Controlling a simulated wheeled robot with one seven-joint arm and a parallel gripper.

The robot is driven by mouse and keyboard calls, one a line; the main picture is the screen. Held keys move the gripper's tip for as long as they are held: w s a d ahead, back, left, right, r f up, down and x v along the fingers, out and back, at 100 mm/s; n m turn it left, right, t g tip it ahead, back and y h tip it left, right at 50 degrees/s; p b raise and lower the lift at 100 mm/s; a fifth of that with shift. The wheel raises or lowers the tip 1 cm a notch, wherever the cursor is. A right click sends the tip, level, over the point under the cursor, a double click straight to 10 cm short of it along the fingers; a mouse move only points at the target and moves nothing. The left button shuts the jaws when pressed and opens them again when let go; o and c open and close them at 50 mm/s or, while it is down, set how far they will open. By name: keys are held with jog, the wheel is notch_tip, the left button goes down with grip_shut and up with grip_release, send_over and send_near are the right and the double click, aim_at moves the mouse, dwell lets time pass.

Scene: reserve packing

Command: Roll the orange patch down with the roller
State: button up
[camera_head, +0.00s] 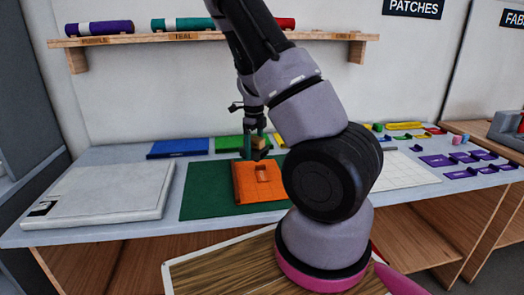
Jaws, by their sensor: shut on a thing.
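The orange patch (245,186) lies flat on a dark green mat (205,190) at the middle of the table. A small brownish mark or piece shows on its upper middle; I cannot tell which. My gripper (256,146) points down at the far edge of the patch, shut on a tan, wooden-looking part that appears to be the handle of the roller (258,142). A dark part shows just below the fingers. I cannot tell whether it touches the patch. My arm hides the right side of the mat and possibly the patch's right edge.
A pale flat box (100,195) is at left. Blue (178,148) and green (228,144) flat pieces lie behind the mat. A white gridded board (408,168) and several purple pieces (437,160) are at right. A shelf (150,39) with fabric rolls hangs above.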

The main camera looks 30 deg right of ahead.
aim_at(263, 150)
jog(key=m, duration=0.2)
jog(key=d+m, duration=0.1)
jog(key=m, duration=0.2)
jog(key=shift+s+d+f+m, duration=0.2)
jog(key=shift+s+m, duration=0.1)
jog(key=shift+s, duration=0.1)
jog(key=m, duration=0.2)
jog(key=d+m, duration=0.1)
jog(key=m, duration=0.1)
jog(key=shift+s+f, duration=0.1)
jog(key=shift+s, duration=0.2)
jog(key=shift+d+f+m, duration=0.1)
jog(key=shift+m, duration=0.2)
jog(key=shift+f, duration=3)
jog(key=shift+f, duration=0.4)
jog(key=shift+s+a, duration=0.2)
jog(key=shift+s, duration=0.45)
jog(key=shift+s+a, duration=0.2)
jog(key=shift+s, duration=0.5)
jog(key=shift+s+a, duration=0.2)
jog(key=shift+s, duration=0.45)
jog(key=shift+s+a+f, duration=0.1)
jog(key=shift+s+a, duration=0.05)
jog(key=shift+s, duration=0.4)
jog(key=shift+s+a, duration=0.15)
jog(key=shift+s, duration=0.35)
jog(key=shift+s, duration=0.1)
